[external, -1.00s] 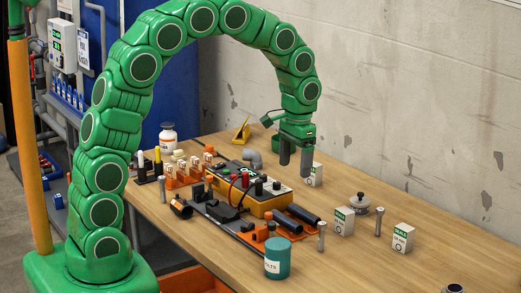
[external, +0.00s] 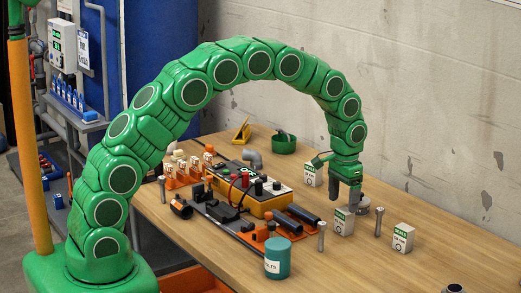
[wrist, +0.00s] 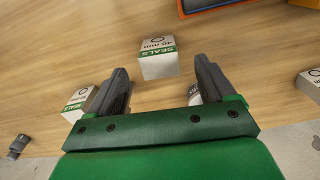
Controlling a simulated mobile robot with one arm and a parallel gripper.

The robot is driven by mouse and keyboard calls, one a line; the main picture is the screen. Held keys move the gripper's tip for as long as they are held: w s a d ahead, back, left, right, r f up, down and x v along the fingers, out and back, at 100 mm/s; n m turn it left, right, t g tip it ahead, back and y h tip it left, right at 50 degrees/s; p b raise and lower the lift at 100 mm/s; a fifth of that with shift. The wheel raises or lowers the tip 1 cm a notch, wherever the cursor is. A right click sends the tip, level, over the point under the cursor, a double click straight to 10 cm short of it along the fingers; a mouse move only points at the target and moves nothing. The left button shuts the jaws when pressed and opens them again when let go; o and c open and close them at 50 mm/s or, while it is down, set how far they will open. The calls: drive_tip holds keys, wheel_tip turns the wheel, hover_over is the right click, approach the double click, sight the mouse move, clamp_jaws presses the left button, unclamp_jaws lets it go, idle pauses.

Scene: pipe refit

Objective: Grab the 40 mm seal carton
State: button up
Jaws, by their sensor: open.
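The 40 mm seal carton (wrist: 157,60) is a small white box with a green SEALS band. In the wrist view it sits just beyond my fingertips, roughly centred between them, with its "40 mm" print upside down. In the external view the carton that matches it (external: 344,223) stands on the workbench just below my gripper (external: 345,198). My gripper's two dark fingers also show in the wrist view (wrist: 162,73), spread apart with nothing between them. The exact gap between fingertips and carton is hard to tell.
Two similar cartons stand apart, one nearer the right end (external: 403,238) and one farther back (external: 312,174). A round metal pot (external: 363,207) is close beside my gripper. Metal pins (external: 321,236) (external: 378,222) flank the carton. A yellow-black tester (external: 250,198) lies to the left.

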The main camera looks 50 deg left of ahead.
sight(345, 210)
drive_tip(key=shift+w+d+f, duration=0.1)
drive_tip(key=shift+w+f, duration=0.1)
drive_tip(key=shift+f, duration=1.7)
drive_tip(key=shift+w+f, duration=0.2)
drive_tip(key=shift+f, duration=1.7)
drive_tip(key=c, duration=1.1)
drive_tip(key=shift+o, duration=0.2)
drive_tip(key=shift+r, duration=0.15)
